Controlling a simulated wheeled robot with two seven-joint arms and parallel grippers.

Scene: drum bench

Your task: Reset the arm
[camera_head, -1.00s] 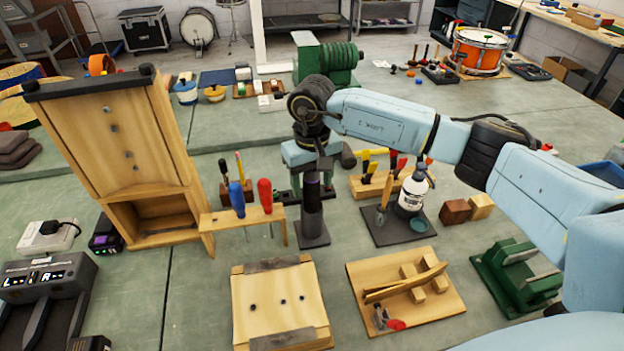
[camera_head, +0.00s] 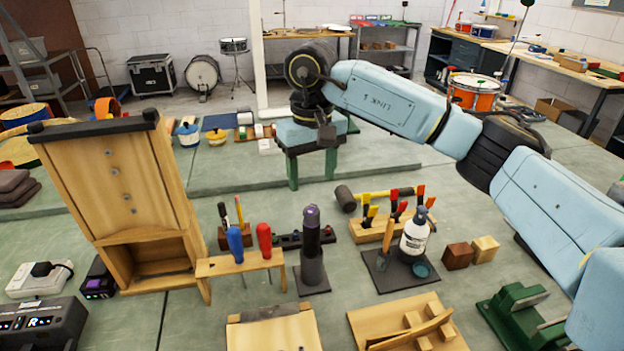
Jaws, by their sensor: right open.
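My right arm comes in from the right, its light blue links reaching across the view to a dark wrist. My right gripper (camera_head: 312,178) hangs below that wrist, with a light blue body and two green fingers spread apart. It is open, with nothing seen between the fingers, and appears above the bench behind the dark upright tool (camera_head: 311,235). My left gripper is not in view.
A tall wooden cabinet (camera_head: 120,185) stands at the left. A wooden rack (camera_head: 240,263) holds screwdrivers; a white bottle (camera_head: 415,235) stands on a dark tray. A mallet (camera_head: 345,198) lies behind them.

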